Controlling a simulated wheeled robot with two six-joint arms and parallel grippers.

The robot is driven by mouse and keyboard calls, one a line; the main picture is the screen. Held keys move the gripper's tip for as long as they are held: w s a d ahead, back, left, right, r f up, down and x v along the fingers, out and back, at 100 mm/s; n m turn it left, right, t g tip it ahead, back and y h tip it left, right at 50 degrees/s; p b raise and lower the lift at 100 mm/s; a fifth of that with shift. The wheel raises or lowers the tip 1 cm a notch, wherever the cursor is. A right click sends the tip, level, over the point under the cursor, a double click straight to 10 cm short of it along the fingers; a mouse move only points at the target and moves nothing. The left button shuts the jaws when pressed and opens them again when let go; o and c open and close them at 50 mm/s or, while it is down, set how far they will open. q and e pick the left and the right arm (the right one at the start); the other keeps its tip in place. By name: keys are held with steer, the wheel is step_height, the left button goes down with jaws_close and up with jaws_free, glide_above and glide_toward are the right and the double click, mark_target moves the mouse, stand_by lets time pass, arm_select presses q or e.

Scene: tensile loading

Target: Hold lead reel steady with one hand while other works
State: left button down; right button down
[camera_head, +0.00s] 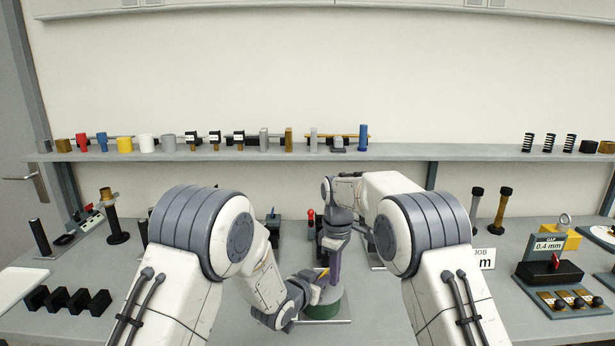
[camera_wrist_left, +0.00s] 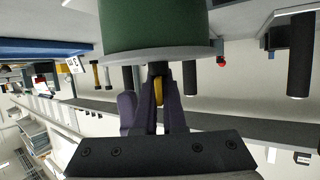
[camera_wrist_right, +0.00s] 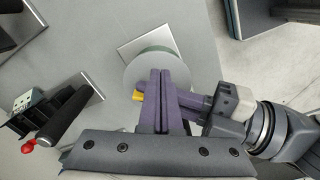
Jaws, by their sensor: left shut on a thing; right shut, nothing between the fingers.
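The lead reel (camera_head: 325,307) is a green drum with a grey flange, upright on a square plate in the middle of the bench. In the left wrist view its green body (camera_wrist_left: 155,28) fills the top, with a dark stem beside the flange. My left gripper (camera_head: 310,280) comes in from the left and is shut at that stem, where a yellow piece (camera_wrist_left: 158,90) shows between its fingers. My right gripper (camera_head: 327,280) points down over the reel with its fingers shut and empty. In the right wrist view the reel's flange (camera_wrist_right: 137,72) is partly hidden behind those fingers.
Black blocks (camera_head: 70,299) stand at the left and a gap gauge stand (camera_head: 548,262) at the right. A back shelf (camera_head: 270,155) carries small parts.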

steer(key=shift+w+d, duration=0.2)
steer(key=shift+w, duration=0.4)
steer(key=shift+w, duration=0.2)
steer(key=shift+d, duration=0.1)
steer(key=shift+d, duration=0.35)
step_height(320, 180, up, 6)
stand_by(0.6)
steer(key=shift+s, duration=0.1)
